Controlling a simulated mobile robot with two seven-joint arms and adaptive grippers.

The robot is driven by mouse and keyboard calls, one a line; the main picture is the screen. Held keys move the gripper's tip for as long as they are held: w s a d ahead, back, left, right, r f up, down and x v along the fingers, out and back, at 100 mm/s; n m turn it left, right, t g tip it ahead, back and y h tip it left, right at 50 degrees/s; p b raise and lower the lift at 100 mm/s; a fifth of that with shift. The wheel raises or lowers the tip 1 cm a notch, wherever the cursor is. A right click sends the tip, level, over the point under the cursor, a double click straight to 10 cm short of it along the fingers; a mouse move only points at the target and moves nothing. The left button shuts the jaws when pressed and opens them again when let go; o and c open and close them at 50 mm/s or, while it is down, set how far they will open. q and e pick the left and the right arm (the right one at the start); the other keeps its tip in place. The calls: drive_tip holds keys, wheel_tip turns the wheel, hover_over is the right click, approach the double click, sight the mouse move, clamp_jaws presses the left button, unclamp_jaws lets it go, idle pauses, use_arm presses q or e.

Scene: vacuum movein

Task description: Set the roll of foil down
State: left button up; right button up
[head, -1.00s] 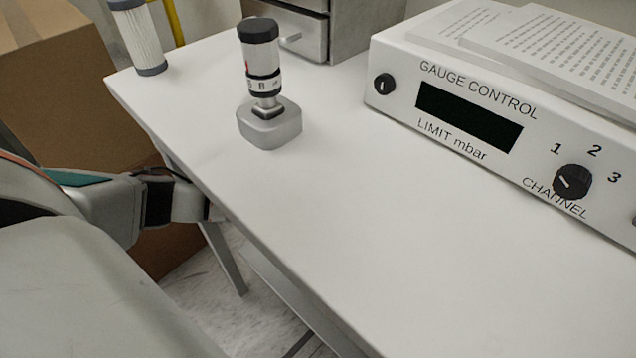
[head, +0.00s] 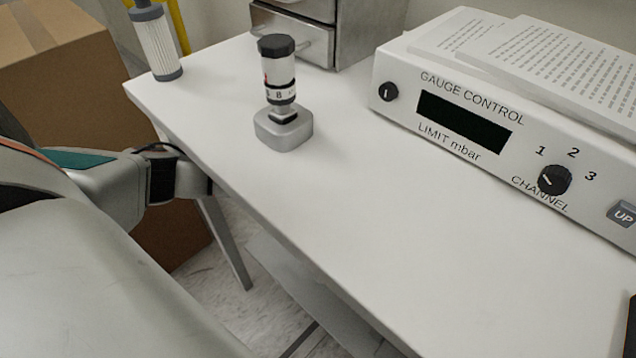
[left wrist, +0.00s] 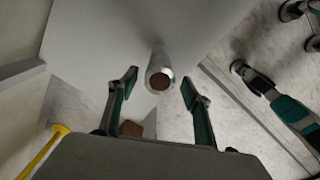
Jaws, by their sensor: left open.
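The roll of foil (left wrist: 162,61) shows in the left wrist view as a shiny silver cylinder, seen nearly end-on with its brown core facing me. My left gripper (left wrist: 160,84) is open, with one finger on each side of the roll and visible gaps between. The white table top (left wrist: 95,45) is behind the roll; I cannot tell whether the roll touches it. The head view shows my left arm at the left, but neither the left gripper nor the roll. Teal and dark parts of mine at the right of the left wrist view may belong to the right arm; its jaws are unclear.
On the table (head: 330,225) stand a gauge on a grey base (head: 284,130), a white ribbed filter (head: 158,45), a grey drawer unit (head: 305,42) and the gauge control box (head: 400,105) with papers (head: 560,55). The table's front middle is clear. A cardboard box (head: 60,75) stands left.

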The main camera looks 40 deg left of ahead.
use_arm(q)
drive_tip(key=shift+r, duration=0.55)
drive_tip(key=shift+s+d, duration=0.1)
drive_tip(key=shift+s, duration=0.05)
drive_tip(key=s+d+r+n+g+h, duration=0.1)
drive_tip(key=s+d+h, duration=0.4)
drive_tip(key=d, duration=0.6)
drive_tip(key=s+d+r+n+g+h, duration=0.1)
drive_tip(key=s+d+h, duration=0.2)
drive_tip(key=s+d, duration=0.7)
drive_tip(key=d+r+n+t+h, duration=0.6)
drive_tip(key=d+r+n+h, duration=0.5)
drive_tip(key=r, duration=0.6)
drive_tip(key=w+a+n+t+y, duration=0.3)
drive_tip(key=a+n+t+y, duration=0.25)
drive_tip(key=n, duration=0.45)
drive_tip(key=w+a+n+t+y, duration=0.35)
drive_tip(key=a+n+t, duration=0.2)
drive_tip(key=n, duration=0.55)
drive_tip(key=s+a+f+n+g+y, duration=0.4)
drive_tip(key=s+a+f+n+y, duration=0.3)
drive_tip(key=s+a+f+n, duration=0.3)
drive_tip(key=s+a+n, duration=0.1)
drive_tip(key=a, duration=0.2)
drive_tip(key=shift+a+f, duration=0.2)
drive_tip(key=shift+a, duration=0.05)
